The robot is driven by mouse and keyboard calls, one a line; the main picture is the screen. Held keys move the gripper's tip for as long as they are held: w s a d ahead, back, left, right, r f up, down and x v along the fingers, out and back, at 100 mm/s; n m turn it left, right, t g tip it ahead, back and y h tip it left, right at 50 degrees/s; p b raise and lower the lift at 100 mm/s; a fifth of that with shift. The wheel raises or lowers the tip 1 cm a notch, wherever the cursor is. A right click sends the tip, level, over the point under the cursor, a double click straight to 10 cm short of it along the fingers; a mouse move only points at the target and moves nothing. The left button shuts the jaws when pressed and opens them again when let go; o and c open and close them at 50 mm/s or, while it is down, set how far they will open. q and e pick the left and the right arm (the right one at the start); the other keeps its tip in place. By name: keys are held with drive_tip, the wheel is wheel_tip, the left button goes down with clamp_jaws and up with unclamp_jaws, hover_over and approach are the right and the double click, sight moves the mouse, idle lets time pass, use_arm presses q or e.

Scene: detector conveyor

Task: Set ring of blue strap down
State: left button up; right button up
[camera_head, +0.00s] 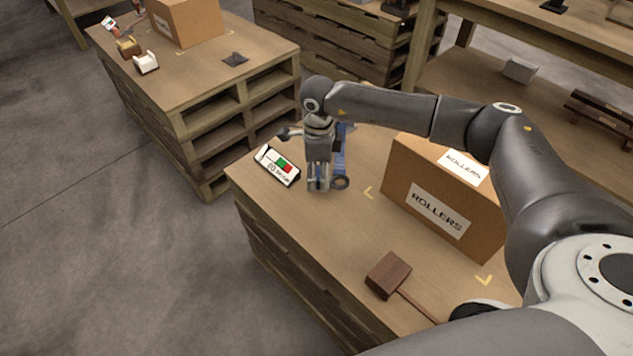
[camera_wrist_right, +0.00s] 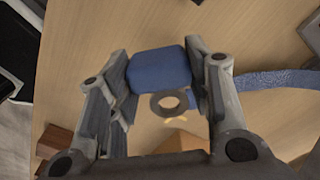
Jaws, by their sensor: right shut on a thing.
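The ring of blue strap (camera_wrist_right: 160,70) sits between the two fingers of my right gripper in the wrist view, and the fingers press on its sides. A blue strap tail (camera_wrist_right: 275,84) runs off to the right. In the head view, my right gripper (camera_head: 318,188) points down low over the near bench, left of the carton, with a blue strip (camera_head: 343,148) behind it. Whether the ring touches the bench is hidden by the fingers. A grey ring (camera_wrist_right: 169,102) shows close to the blue ring. My left gripper is not in view.
The near bench (camera_head: 330,235) holds a labelled panel (camera_head: 278,165) left of the gripper, a ROLLERS carton (camera_head: 440,205) to its right and a wooden mallet (camera_head: 390,275) in front. Bare wood lies between gripper and mallet. Another pallet bench (camera_head: 190,75) stands behind left.

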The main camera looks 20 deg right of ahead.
drive_tip(key=shift+w+a+f, duration=0.15)
drive_tip(key=shift+w+f, duration=0.1)
drive_tip(key=shift+f, duration=0.25)
wheel_tip(320, 180, down, 3)
drive_tip(key=shift+r+b, duration=0.2)
drive_tip(key=shift+b, duration=0.1)
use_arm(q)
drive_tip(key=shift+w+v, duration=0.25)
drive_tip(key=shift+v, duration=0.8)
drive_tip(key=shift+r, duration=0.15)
use_arm(e)
drive_tip(key=shift+f, duration=0.15)
drive_tip(key=o, duration=1.2)
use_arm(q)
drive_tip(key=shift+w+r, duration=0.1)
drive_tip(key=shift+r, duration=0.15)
use_arm(e)
drive_tip(key=shift+r, duration=0.2)
